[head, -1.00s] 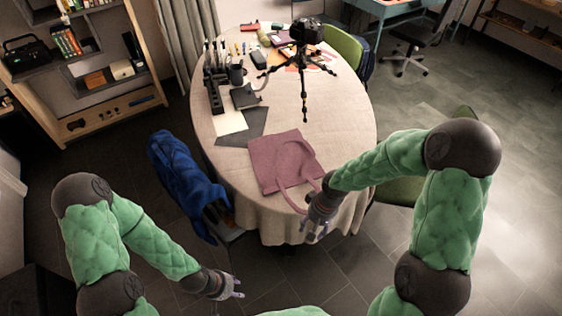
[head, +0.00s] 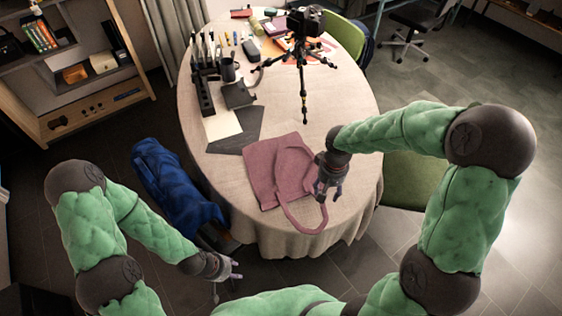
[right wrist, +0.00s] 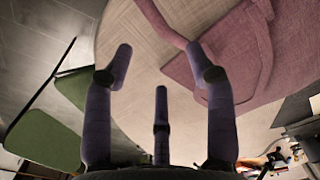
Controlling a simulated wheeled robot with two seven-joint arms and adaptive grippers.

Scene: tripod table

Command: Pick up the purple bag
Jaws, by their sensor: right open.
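The purple bag (head: 268,172) lies flat near the front edge of the round table, with its strap looping toward the table's front edge. In the right wrist view the bag (right wrist: 235,62) fills the upper right, and its strap passes close to the fingertips. My right gripper (head: 328,197) is open and empty, over the right side of the bag and its strap. In the right wrist view its fingers (right wrist: 160,70) are spread apart. My left gripper (head: 234,272) is empty, low in front of the table and away from the bag; its fingers look apart.
The round table (head: 345,125) also holds a black tripod (head: 303,60), a dark organizer (head: 203,85), a mug (head: 228,70) and papers. A blue jacket (head: 175,185) hangs at the table's left. A green chair (head: 412,180) stands at the right. The table's right part is clear.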

